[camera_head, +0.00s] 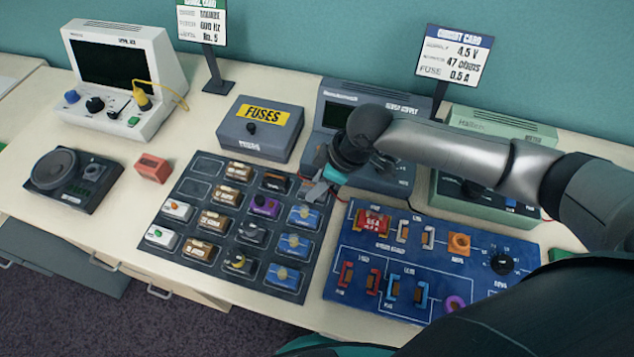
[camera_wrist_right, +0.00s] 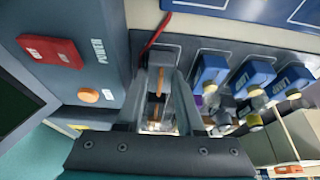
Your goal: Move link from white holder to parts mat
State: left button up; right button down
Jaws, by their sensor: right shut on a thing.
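My right gripper (camera_head: 318,188) is at the top right corner of the dark parts mat (camera_head: 212,258), over its corner slot. In the wrist view, my right gripper (camera_wrist_right: 167,115) is shut on a thin orange-brown link (camera_wrist_right: 159,83), seen between the fingers with the mat's slot around it. I cannot tell whether the link touches the mat. Two pale holders, one on the left (camera_head: 402,230) and one on the right (camera_head: 428,236), stand in the top row of the blue board (camera_head: 355,240); whether they are empty is too small to tell. My left gripper is not in view.
Several parts fill the other mat slots, with blue ones (camera_head: 302,217) just in front of my gripper. A grey power supply (camera_head: 385,180) stands close behind it, and a fuse box (camera_head: 262,148) behind left. A red wire (camera_wrist_right: 155,32) runs beside the fingers.

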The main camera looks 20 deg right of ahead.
jog(key=c, duration=0.8)
grip_release()
jog(key=shift+f, duration=0.1)
jog(key=p+v, duration=0.2)
jog(key=v, duration=1)
jog(key=shift+a+r, duration=0.1)
jog(key=shift+r, duration=0.15)
